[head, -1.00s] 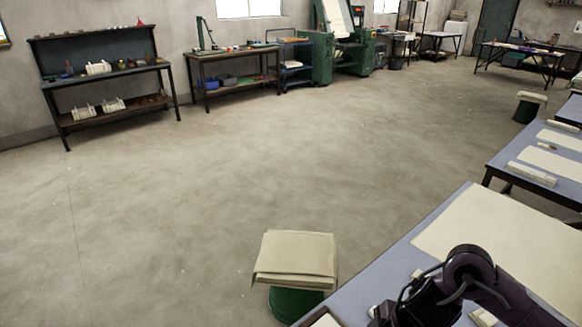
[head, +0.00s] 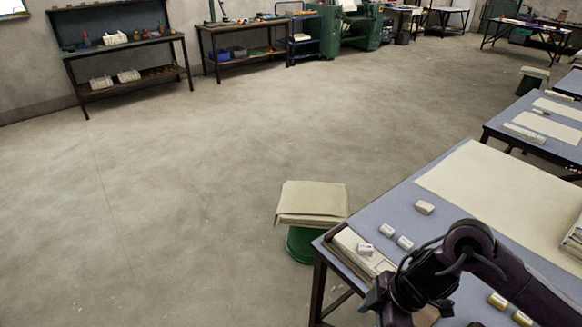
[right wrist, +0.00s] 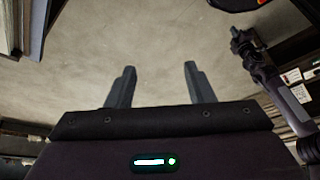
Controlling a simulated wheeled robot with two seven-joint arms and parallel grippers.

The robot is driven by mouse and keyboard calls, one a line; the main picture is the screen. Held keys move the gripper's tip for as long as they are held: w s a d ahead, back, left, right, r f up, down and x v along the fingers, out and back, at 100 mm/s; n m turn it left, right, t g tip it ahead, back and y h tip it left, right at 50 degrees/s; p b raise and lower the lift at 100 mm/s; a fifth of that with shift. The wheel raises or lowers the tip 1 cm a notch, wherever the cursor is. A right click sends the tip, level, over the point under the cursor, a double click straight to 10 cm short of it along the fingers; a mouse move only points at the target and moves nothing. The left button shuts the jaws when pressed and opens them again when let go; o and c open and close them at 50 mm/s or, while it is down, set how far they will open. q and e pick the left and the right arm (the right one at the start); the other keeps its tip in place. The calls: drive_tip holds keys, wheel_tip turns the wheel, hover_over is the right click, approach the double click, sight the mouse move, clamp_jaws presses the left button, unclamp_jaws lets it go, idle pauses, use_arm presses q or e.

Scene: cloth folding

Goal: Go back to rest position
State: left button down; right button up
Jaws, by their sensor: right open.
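My right gripper (right wrist: 157,68) is open in the right wrist view, with two separate dark fingers and nothing between them. Bare floor (right wrist: 157,50) lies beyond the fingers. In the head view, a dark arm of mine (head: 470,240) enters from the lower right over a blue-topped table (head: 400,208); its fingers cannot be made out. Another dark jointed arm part of mine (right wrist: 265,75) shows at the right of the right wrist view. My left gripper cannot be identified in either view.
The table carries a large cream sheet (head: 490,190), small white blocks (head: 424,207) and a tray (head: 350,243). A green stool (head: 302,245) with a cream stack (head: 312,203) stands beside it. Open floor (head: 180,200) fills the left; workbenches line the wall.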

drive_tip(key=w+a+f+m+t+y, duration=0.2)
drive_tip(key=w+f+m, duration=0.15)
drive_tip(key=f, duration=0.35)
drive_tip(key=w+a+f+m+t+y, duration=0.1)
drive_tip(key=w+f+m, duration=0.1)
drive_tip(key=w+f, duration=0.35)
drive_tip(key=s+d+f+m+t+h, duration=0.1)
drive_tip(key=s+d+f+m, duration=0.1)
drive_tip(key=f, duration=0.7)
drive_tip(key=s+d+f+m+t+h, duration=0.1)
drive_tip(key=s+d+f+m, duration=0.15)
drive_tip(key=f, duration=0.55)
drive_tip(key=s+d+f+m+g+h, duration=0.2)
drive_tip(key=s+d+f+m+h, duration=0.15)
drive_tip(key=s+f, duration=0.95)
use_arm(q)
drive_tip(key=shift+a, duration=0.1)
use_arm(e)
drive_tip(key=s+d+f+g+h, duration=0.1)
drive_tip(key=s+f, duration=0.2)
drive_tip(key=s, duration=0.7)
drive_tip(key=s+d+f+g+h, duration=0.1)
drive_tip(key=s+f, duration=0.1)
drive_tip(key=s, duration=0.9)
drive_tip(key=shift+d+f+g, duration=0.3)
drive_tip(key=shift+d+f, duration=0.05)
drive_tip(key=shift+f, duration=0.05)
